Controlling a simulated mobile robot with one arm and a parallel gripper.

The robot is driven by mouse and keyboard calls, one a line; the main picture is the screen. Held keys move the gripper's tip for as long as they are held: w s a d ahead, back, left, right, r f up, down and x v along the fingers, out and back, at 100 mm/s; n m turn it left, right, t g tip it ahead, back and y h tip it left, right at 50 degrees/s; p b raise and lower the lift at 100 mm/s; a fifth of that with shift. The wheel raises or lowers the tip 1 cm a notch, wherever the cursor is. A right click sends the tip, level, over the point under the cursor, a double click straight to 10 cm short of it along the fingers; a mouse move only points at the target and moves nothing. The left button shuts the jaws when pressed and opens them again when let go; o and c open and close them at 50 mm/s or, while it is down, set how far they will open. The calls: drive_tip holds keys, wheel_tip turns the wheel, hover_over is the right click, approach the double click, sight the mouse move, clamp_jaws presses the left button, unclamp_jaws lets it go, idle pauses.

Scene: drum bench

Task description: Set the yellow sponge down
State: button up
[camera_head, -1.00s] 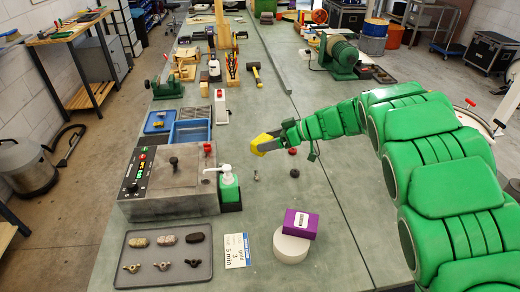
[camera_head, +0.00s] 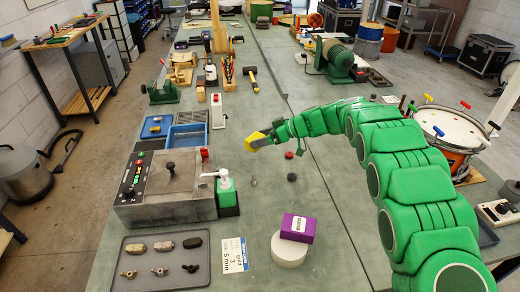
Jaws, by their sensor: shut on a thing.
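The yellow sponge (camera_head: 256,142) is in the jaws of my gripper (camera_head: 266,138), at the left end of my green arm. The gripper is shut on it, and the fingertips are small and partly hidden. It appears over the middle of the bench (camera_head: 345,210), above and left of two small knobs, one red (camera_head: 289,155) and one dark (camera_head: 292,177). I cannot tell the sponge's exact height above the bench.
A tray of small parts (camera_head: 170,274) is in front. A purple box (camera_head: 298,227) rests on a white round block (camera_head: 289,249). A drum (camera_head: 450,128) stands at right.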

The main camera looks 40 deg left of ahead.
drive_tip(key=shift+w+a+f, duration=0.5)
drive_tip(key=shift+f, duration=0.3)
drive_tip(key=shift+w+a+f, duration=0.45)
drive_tip(key=shift+f, duration=0.35)
drive_tip(key=shift+w+a+f, duration=0.5)
drive_tip(key=shift+f, duration=0.3)
drive_tip(key=shift+f, duration=0.1)
drive_tip(key=shift+w+a+f, duration=0.2)
drive_tip(key=shift+a+f, duration=0.05)
drive_tip(key=shift+f, duration=1.6)
drive_tip(key=shift+f, duration=0.1)
drive_tip(key=o, duration=1.3)
drive_tip(key=shift+c, duration=0.2)
drive_tip(key=v, duration=1.2)
